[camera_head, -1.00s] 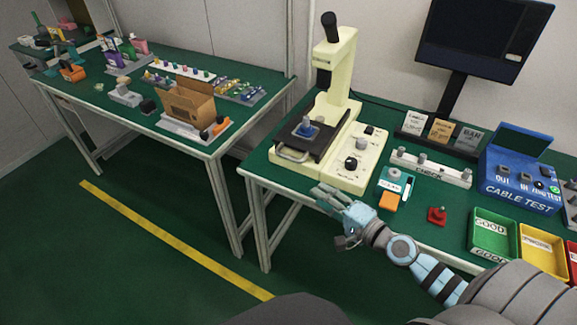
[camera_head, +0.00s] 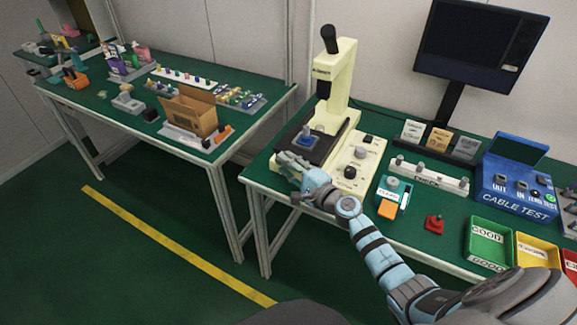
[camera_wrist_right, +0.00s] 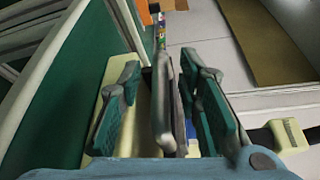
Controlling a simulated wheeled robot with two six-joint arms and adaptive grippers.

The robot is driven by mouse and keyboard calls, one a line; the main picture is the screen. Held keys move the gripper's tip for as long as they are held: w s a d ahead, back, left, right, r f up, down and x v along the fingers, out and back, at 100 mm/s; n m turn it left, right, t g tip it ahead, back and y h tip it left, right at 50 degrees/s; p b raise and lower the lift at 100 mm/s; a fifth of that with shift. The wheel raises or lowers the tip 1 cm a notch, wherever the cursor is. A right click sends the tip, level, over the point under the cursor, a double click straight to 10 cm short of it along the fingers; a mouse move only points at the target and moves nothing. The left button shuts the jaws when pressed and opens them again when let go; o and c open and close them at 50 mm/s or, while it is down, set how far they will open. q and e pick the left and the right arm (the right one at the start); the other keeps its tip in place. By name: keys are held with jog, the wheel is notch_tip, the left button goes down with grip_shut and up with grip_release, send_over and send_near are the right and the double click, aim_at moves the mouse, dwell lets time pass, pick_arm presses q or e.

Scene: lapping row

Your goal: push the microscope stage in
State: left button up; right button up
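The cream microscope (camera_head: 341,82) stands at the left end of the near green bench. Its dark stage (camera_head: 325,150) lies on the base below the head, with a blue fixture (camera_head: 307,139) on it. My right gripper (camera_head: 284,161) is at the stage's front edge and covers its handle in the head view. In the right wrist view a grey handle bar (camera_wrist_right: 163,105) stands between the two teal-padded fingers of my open right gripper (camera_wrist_right: 168,110). Gaps show on both sides of the bar. My left gripper is not in view.
Right of the microscope are a teal-and-orange device (camera_head: 388,196), a red knob piece (camera_head: 434,224), a connector strip (camera_head: 430,174), a blue cable tester (camera_head: 515,190) and a green tray (camera_head: 489,243). A second bench (camera_head: 130,118) with a cardboard box (camera_head: 190,113) stands left, across a floor gap.

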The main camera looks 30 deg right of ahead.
aim_at(302, 148)
jog(key=shift+c, duration=0.6)
grip_shut()
jog(key=shift+d, duration=0.1)
jog(key=w+d+b, duration=0.2)
jog(key=shift+d+f+b, duration=0.2)
jog(key=shift+d+b, duration=0.15)
jog(key=shift+b, duration=0.05)
jog(key=shift+d+r, duration=0.1)
jog(key=shift+d, duration=0.1)
jog(key=shift+r, duration=0.1)
jog(key=shift+o, duration=0.6)
grip_release()
